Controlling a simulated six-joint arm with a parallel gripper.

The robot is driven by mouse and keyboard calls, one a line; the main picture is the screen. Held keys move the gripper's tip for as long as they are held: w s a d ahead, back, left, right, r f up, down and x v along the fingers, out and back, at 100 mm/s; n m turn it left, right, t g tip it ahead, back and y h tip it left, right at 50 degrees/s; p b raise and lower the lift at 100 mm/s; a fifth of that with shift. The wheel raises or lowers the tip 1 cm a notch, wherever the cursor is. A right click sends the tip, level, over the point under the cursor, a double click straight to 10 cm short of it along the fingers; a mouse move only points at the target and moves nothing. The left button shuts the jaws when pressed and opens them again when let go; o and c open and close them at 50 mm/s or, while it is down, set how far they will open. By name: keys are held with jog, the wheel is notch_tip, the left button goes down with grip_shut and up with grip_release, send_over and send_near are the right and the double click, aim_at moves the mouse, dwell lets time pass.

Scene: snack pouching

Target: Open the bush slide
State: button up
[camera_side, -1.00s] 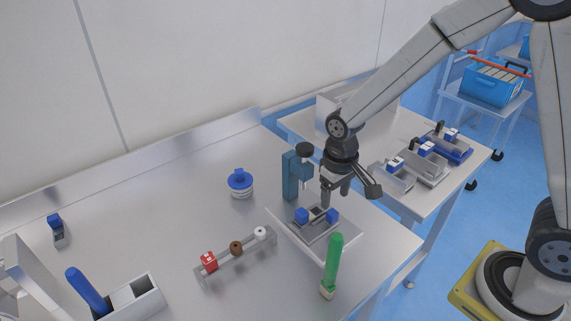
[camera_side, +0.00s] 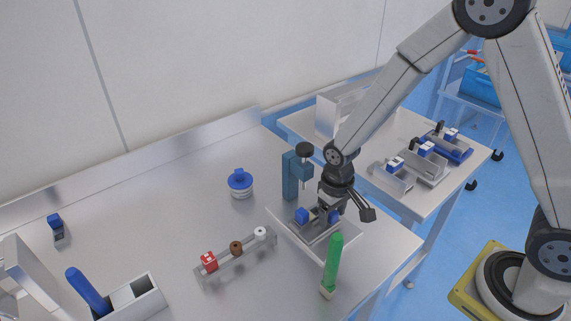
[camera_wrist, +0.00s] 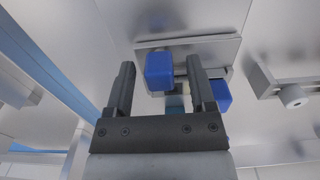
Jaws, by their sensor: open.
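A grey fixture on a pale plate (camera_side: 282,228) carries two blue blocks, a left one (camera_side: 302,215) and a right one (camera_side: 334,216). Which part is the bush slide is not clear. My gripper (camera_side: 326,214) is low over the fixture at the right block, partly hiding it. In the wrist view my gripper (camera_wrist: 160,66) is open, its fingers on either side of one blue block (camera_wrist: 159,72), with a gap visible by each finger. The other blue block (camera_wrist: 220,96) is just outside the right finger.
A teal press (camera_side: 290,178) with a black knob stands close behind the fixture. A rack (camera_side: 237,266) with red, brown and white pieces is to the left, with a blue-lidded jar (camera_side: 240,182) behind.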

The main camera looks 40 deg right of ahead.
grip_shut()
dwell(1.3)
